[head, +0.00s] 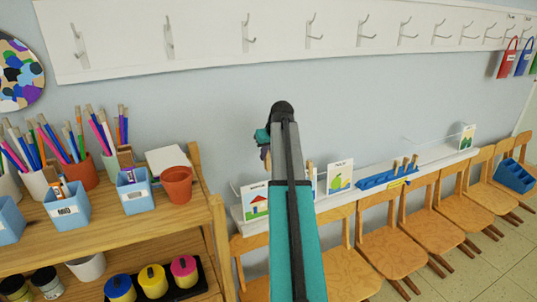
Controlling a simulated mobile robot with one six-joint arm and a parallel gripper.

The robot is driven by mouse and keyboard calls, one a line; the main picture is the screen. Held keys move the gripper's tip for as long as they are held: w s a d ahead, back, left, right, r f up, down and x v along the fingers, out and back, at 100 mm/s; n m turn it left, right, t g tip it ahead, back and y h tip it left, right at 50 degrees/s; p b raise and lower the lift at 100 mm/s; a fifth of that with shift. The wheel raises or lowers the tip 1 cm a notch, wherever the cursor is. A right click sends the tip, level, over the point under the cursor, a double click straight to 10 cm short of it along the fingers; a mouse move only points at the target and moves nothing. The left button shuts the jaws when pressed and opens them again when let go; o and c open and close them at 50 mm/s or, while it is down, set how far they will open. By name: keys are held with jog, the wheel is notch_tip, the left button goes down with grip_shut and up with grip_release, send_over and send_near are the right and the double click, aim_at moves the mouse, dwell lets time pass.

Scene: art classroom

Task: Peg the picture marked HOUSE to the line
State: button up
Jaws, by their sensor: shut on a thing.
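A picture of a house with a red roof (256,202) stands on the white ledge, left of my arm; its label is too small to read. My gripper (266,143) is up in front of the wall, above the ledge, mostly hidden behind my own arm. It is shut on a small tan thing that looks like a wooden peg, of which little shows. A blue peg holder (375,182) with several wooden pegs (405,163) stands on the ledge to the right. A thin line (432,143) shows above the ledge at the right.
A pear picture (340,178) and a green picture (467,137) stand on the ledge (430,156). Wooden chairs (390,250) line the front below it. A shelf (110,214) with pots, pencils and blue bins is at left. A hook rail (205,60) runs above.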

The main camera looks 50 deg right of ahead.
aim_at(269, 170)
jog(key=shift+d+f, duration=0.2)
jog(key=shift+f, duration=0.1)
jog(key=shift+w+d+f+b, duration=0.1)
jog(key=shift+w+f+b, duration=0.1)
jog(key=shift+f+b, duration=0.5)
jog(key=shift+w+d+f+b, duration=0.15)
jog(key=shift+f+b, duration=0.2)
jog(key=shift+f, duration=0.65)
jog(key=shift+s+a+f+b, duration=0.2)
jog(key=shift+f+b, duration=0.4)
jog(key=shift+f, duration=0.75)
jog(key=shift+s+a+f+b, duration=0.15)
jog(key=shift+f+b, duration=0.45)
jog(key=shift+f, duration=0.7)
jog(key=shift+d+f, duration=0.1)
jog(key=shift+f, duration=0.1)
jog(key=o, duration=0.9)
jog(key=shift+o, duration=1.2)
